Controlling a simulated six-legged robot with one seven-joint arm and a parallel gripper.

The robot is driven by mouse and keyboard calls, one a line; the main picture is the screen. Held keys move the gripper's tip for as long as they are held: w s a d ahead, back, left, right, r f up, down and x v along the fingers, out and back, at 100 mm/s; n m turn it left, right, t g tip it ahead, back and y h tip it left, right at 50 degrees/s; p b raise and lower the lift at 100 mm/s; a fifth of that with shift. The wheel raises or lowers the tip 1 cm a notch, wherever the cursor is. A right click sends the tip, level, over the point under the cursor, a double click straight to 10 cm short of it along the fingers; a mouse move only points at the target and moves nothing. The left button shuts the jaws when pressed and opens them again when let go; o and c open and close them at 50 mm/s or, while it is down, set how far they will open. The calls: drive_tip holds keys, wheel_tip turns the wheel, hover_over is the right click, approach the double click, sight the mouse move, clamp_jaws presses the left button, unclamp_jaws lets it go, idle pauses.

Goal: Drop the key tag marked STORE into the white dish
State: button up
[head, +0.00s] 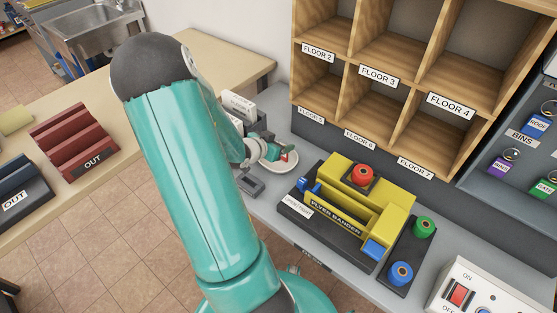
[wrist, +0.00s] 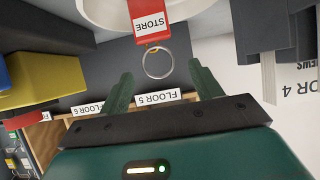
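The red key tag marked STORE (wrist: 150,22) shows upside down in the wrist view, against the white dish (wrist: 104,12). Its metal ring (wrist: 157,63) points toward my gripper (wrist: 162,84). The two green fingers are spread apart, with the ring between them and clear of both. I cannot tell whether the tag rests on the dish or is just above it. In the head view the white dish (head: 291,167) sits on the grey counter, with the small red tag (head: 285,156) over it and my gripper (head: 273,151) right beside it.
The yellow flyer bander (head: 350,212) stands right of the dish. Wooden pigeonholes (head: 405,150) with floor labels rise behind it. A dark holder with white cards (head: 239,103) stands close behind my gripper. Red OUT trays (head: 75,140) are on the left table.

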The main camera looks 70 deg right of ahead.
drive_tip(key=v, duration=1.3)
drive_tip(key=shift+w+a, duration=0.15)
drive_tip(key=shift+a, duration=0.2)
drive_tip(key=shift+r, duration=0.15)
